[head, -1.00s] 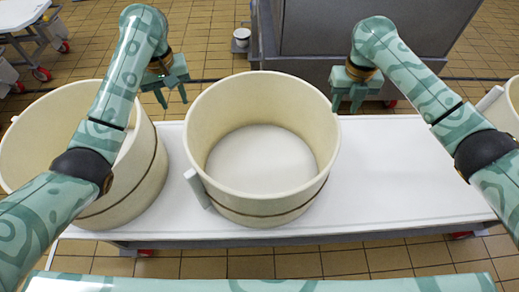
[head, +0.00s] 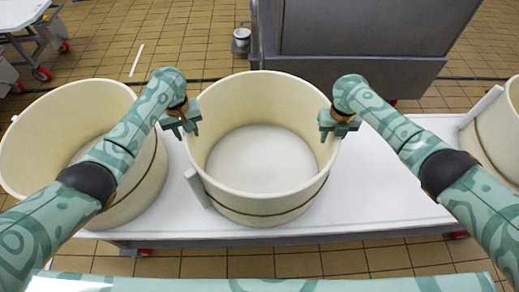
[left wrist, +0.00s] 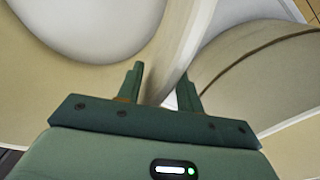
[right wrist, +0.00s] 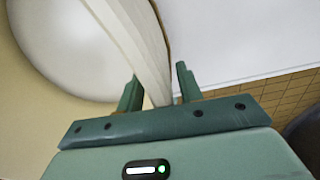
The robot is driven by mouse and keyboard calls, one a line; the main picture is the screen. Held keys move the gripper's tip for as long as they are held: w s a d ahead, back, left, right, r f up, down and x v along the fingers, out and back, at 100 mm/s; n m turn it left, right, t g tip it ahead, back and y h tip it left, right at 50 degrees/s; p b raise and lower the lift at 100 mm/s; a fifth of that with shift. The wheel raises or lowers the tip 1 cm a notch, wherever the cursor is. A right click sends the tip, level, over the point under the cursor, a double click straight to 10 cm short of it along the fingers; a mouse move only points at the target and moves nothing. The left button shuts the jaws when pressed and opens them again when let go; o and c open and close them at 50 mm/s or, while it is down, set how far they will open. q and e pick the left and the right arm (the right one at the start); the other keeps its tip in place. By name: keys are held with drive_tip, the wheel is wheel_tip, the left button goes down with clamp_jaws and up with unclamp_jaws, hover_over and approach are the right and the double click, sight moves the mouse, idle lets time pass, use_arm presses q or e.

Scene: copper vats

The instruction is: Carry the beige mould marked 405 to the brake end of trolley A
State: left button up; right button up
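A large beige mould (head: 262,203) with a dark band stands upright in the middle of a white-topped trolley (head: 385,185). No number or letter is legible on either. My left gripper (head: 186,131) is at the mould's left rim. In the left wrist view its fingers (left wrist: 160,85) stand apart with the rim wall (left wrist: 168,68) between them. My right gripper (head: 334,130) is at the right rim. In the right wrist view its fingers (right wrist: 157,85) stand apart on either side of the rim wall (right wrist: 148,50). Both grippers are open; contact with the wall is unclear.
A second beige mould (head: 130,205) stands close on the left, and a third (head: 497,137) at the right end. White top between middle and right moulds is bare. A grey metal cabinet (head: 365,40) stands behind. Another trolley (head: 25,35) is far left on the tiled floor.

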use_arm(q)
clamp_jaws()
use_arm(e)
clamp_jaws()
use_arm(q)
drive_tip(key=shift+r, duration=0.1)
use_arm(e)
drive_tip(key=shift+w+d+r, duration=0.1)
idle(1.0)
